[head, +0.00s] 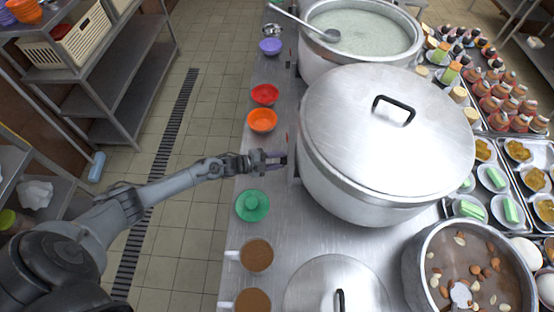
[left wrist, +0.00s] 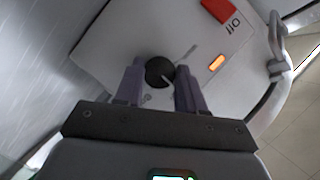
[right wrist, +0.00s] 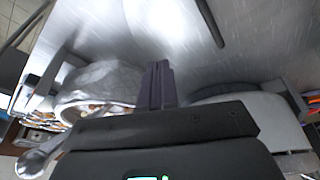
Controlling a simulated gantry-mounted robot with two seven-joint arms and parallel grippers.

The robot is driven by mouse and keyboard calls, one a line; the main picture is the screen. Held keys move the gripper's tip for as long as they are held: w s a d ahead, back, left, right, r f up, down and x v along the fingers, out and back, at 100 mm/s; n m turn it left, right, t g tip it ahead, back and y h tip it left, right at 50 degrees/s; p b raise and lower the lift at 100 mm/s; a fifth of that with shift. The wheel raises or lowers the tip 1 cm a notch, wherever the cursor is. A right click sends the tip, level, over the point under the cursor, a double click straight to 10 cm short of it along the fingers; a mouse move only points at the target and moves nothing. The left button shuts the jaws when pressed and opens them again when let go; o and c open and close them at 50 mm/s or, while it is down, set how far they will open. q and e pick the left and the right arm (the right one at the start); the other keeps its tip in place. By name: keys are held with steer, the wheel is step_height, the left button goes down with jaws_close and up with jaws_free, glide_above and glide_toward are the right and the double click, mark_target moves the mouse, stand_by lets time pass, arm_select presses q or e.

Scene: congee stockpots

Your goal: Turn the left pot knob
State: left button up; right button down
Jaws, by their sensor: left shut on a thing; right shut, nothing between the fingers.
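The large lidded pot (head: 345,192) stands on the steel counter, with a flat control panel (head: 292,160) on its left side. My left gripper (head: 276,161) reaches this panel from the left. In the left wrist view the panel (left wrist: 115,50) carries a round black knob (left wrist: 159,72), a lit orange indicator (left wrist: 217,63) and a red switch (left wrist: 220,10). The fingers of my left gripper (left wrist: 160,85) are on both sides of the knob, shut on it. The knob is hidden in the head view. My right gripper (right wrist: 157,85) is shut and empty, shown only in the right wrist view.
Orange bowl (head: 262,121), red bowl (head: 264,95) and green dish (head: 252,205) line the counter's left edge near my left gripper. An open pot of congee (head: 365,28) stands behind. A pot with nuts (head: 478,262) and trays of food are at the right.

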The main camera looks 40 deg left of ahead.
arm_select(q)
steer(key=shift+f, duration=0.15)
steer(key=o, duration=1)
steer(key=shift+o, duration=0.2)
steer(key=v, duration=1.1)
steer(key=shift+p, duration=0.4)
